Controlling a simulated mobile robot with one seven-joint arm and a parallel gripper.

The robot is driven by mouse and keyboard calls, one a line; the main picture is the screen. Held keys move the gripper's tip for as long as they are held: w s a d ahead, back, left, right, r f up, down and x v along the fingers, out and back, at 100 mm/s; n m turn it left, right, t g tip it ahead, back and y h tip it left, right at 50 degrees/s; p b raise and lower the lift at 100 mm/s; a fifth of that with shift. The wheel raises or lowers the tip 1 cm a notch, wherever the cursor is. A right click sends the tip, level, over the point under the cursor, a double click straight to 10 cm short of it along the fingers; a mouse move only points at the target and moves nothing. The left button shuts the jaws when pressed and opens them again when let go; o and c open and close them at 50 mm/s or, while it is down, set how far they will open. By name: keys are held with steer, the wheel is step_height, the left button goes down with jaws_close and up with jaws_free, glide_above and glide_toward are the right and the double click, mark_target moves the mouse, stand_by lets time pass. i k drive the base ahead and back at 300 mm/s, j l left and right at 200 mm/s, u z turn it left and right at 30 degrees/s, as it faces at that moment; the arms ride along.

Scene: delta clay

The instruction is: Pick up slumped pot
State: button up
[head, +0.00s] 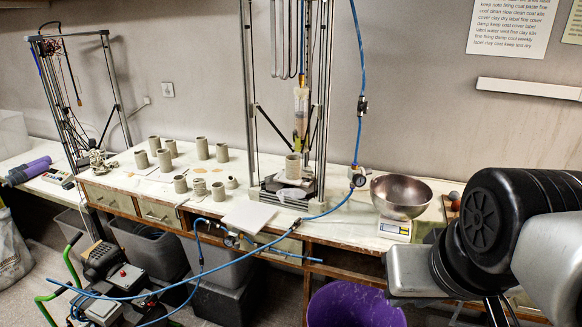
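Several grey-beige clay pots stand on the long workbench in the head view. Among them, a short pot (199,187) stands in the front row and a smaller, squat one (232,182) stands to its right. Either may be the slumped pot; at this size I cannot tell which. Taller upright pots, such as one at the front (218,191) and one at the back (202,148), stand close around them. My arm shows at the right edge, well apart from the pots. My gripper's fingers are not in view.
A clay printer frame with a pot (293,166) on its bed stands right of the pots. A steel bowl (401,196) sits on a scale. Blue hoses (205,272) loop in front of the bench. A purple bucket (355,305) and grey bins (150,248) stand below.

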mark_target(231, 183)
steer(key=i+j, duration=0.1)
steer(key=j, duration=0.75)
steer(key=i+j, duration=0.15)
steer(key=j, duration=0.3)
steer(key=i+j, duration=0.1)
steer(key=j, duration=0.35)
steer(key=i+j, duration=0.3)
steer(key=i, duration=0.2)
steer(key=i+j+u, duration=0.1)
steer(key=i+j, duration=0.2)
steer(key=i, duration=0.2)
